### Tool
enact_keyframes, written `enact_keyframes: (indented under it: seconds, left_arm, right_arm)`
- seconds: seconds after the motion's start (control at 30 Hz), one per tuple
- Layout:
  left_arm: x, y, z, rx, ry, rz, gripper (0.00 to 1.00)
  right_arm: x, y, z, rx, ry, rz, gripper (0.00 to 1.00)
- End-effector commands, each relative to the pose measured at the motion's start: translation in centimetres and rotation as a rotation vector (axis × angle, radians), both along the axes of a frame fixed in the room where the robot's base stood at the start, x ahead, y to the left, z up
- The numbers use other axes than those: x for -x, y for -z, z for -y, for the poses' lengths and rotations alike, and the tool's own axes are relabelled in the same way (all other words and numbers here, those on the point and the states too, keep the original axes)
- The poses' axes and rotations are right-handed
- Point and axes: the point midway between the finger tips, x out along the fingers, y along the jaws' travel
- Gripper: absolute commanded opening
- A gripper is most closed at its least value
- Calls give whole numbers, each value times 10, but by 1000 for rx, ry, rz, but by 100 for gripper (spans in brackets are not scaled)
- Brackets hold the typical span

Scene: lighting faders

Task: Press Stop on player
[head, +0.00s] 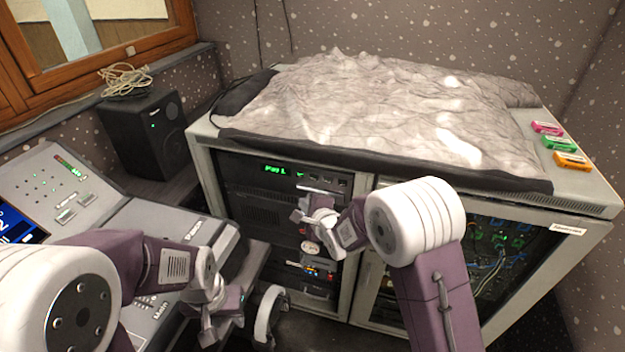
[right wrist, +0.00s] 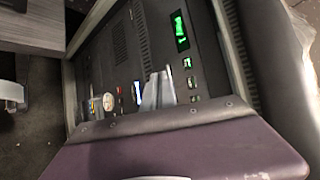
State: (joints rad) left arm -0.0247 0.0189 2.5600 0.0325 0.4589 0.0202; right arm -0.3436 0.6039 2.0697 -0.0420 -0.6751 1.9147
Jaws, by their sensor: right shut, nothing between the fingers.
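The player (head: 240,167) is the top unit in the rack under the bench, with a green lit display (head: 276,170) that seems to read "PLAY 1". A row of small buttons (head: 328,181) sits to the right of the display. In the right wrist view the display (right wrist: 180,30) glows green, and small green-marked buttons (right wrist: 190,82) run below it. I cannot read which is Stop. My right gripper (head: 299,212) is shut and empty in front of the rack. Its fingertips (right wrist: 160,85) appear beside the button row; contact cannot be told. My left gripper (head: 222,318) hangs low at left, its opening unclear.
A bench (head: 590,200) with a crumpled grey cover (head: 380,105) stands above the rack. Three coloured items (head: 560,143) lie at its right end. A sloped lighting desk (head: 110,215) and a black speaker (head: 148,130) are at left. A glass-fronted cabinet (head: 500,250) is at right.

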Motion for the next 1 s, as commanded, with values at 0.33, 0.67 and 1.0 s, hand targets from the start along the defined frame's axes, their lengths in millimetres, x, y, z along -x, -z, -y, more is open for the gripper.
enact_keyframes:
  seconds: [0.33,0.67,1.0]
  left_arm:
    - [0,1,0,0,0,0,36]
    - [0,-7,0,0,0,0,36]
    - [0,-21,0,0,0,0,36]
  right_arm:
    - [3,2,-5,3,-11,-2,0]
    - [-26,1,5,2,-7,-3,0]
    - [-69,0,19,2,-10,-4,0]
